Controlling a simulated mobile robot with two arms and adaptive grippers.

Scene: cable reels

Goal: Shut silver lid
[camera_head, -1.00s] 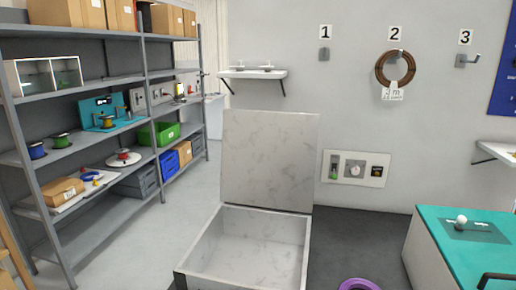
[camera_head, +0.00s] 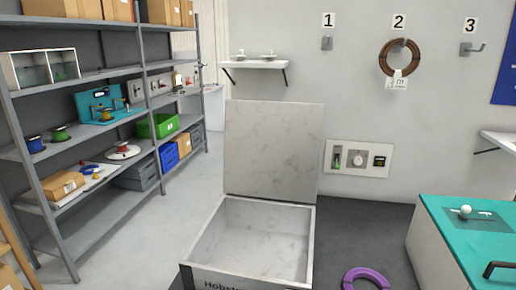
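The silver lid (camera_head: 273,150) stands upright, swung open at the back edge of a pale marbled box (camera_head: 311,250). The box is open and its inside looks empty. Dark lettering, partly cut off by the lower picture edge, shows on its front. Neither of my grippers is in view.
A grey shelf rack (camera_head: 107,196) with bins and parts stands at the left. A teal-topped cabinet (camera_head: 450,222) with a black handle is at the right. A purple ring (camera_head: 365,275) lies on the floor beside the box. A brown cable coil (camera_head: 383,57) hangs under number 2.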

